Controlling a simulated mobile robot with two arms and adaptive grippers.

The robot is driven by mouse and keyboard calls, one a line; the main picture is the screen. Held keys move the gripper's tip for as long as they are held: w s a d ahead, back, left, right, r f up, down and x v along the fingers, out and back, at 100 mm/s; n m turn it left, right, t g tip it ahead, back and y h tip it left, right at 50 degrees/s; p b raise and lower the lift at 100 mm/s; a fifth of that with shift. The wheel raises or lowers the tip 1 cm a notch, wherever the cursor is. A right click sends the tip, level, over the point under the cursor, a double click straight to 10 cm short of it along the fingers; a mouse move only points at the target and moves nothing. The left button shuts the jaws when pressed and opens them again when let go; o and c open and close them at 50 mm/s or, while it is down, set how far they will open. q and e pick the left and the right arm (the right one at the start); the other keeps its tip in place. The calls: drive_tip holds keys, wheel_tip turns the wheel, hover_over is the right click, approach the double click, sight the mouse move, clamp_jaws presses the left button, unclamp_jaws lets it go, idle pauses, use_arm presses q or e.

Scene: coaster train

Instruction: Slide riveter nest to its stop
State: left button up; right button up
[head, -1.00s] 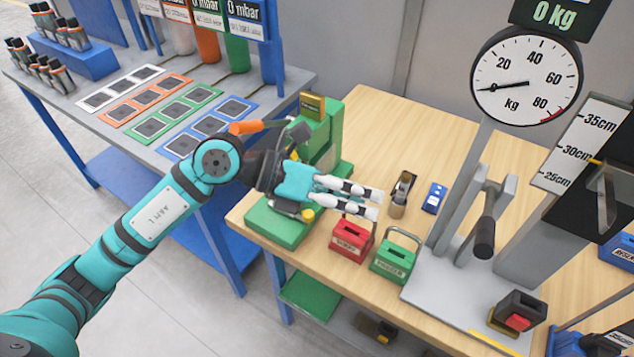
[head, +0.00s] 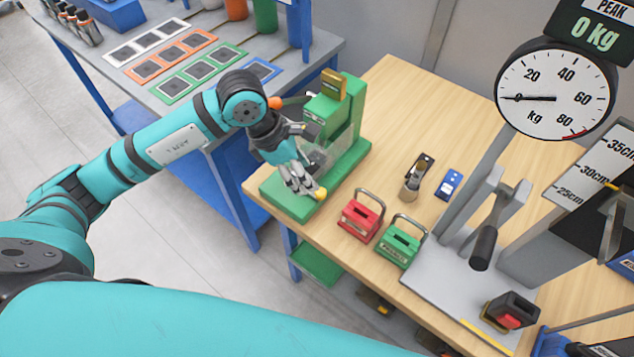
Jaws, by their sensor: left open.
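The riveter is a green machine (head: 352,112) with a flat green base (head: 283,203) at the left end of the wooden table. A clear guard (head: 349,156) shows at its front. My left gripper (head: 308,191) is open and points down over the front of the base, beside a small yellow part (head: 320,194). I cannot tell whether the fingers touch that part. The nest itself is mostly hidden behind my gripper and wrist. My right gripper is not in view.
A red block (head: 359,220) and a green block (head: 398,246), both with handles, stand right of the riveter. A gauge stand with a lever (head: 484,247) stands farther right. The blue-legged bench (head: 120,60) with coloured mats lies at the left.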

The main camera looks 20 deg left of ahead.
sight(319, 191)
use_arm(q)
drive_tip(key=p+x, duration=0.1)
drive_tip(key=x, duration=0.5)
drive_tip(key=shift+d, duration=0.1)
drive_tip(key=shift+w+d+f, duration=0.15)
drive_tip(key=shift+d+f, duration=0.05)
drive_tip(key=shift+f, duration=0.45)
clamp_jaws()
